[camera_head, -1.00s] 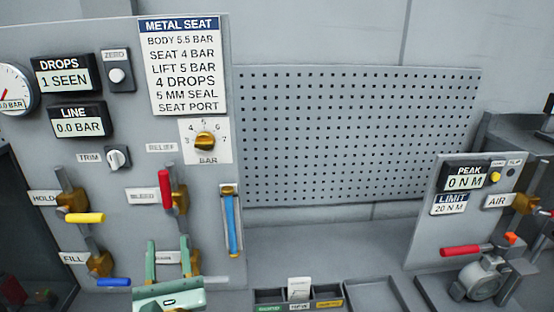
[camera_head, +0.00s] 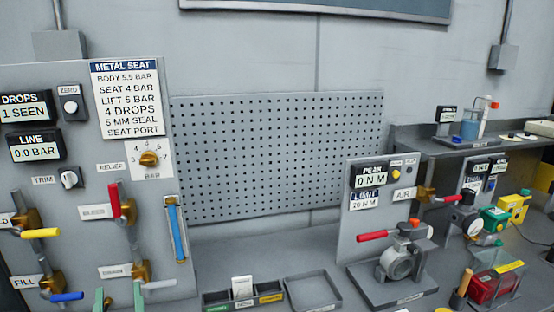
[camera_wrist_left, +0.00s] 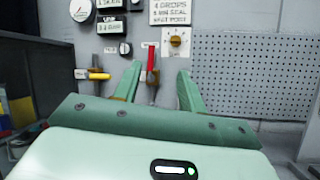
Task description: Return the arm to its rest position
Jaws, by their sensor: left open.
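My left gripper (camera_head: 118,291) shows only by its two green fingertips at the bottom edge of the head view, below the drain label (camera_head: 118,271). In the left wrist view my left gripper (camera_wrist_left: 159,72) is open with nothing between its fingers. The bleed valve's red handle (camera_wrist_left: 152,62) shows beyond the gap, apart from the fingers. In the head view that red handle (camera_head: 114,200) points up. The rest of my left arm is out of the head view. My right gripper is not in view.
The panel carries a yellow hold handle (camera_head: 40,233), a blue fill handle (camera_head: 67,297) and a blue sight tube (camera_head: 177,230). Right of it are a pegboard (camera_head: 280,150), an empty tray (camera_head: 313,291) and a valve actuator stand (camera_head: 397,264). A side bench (camera_head: 450,143) holds more equipment.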

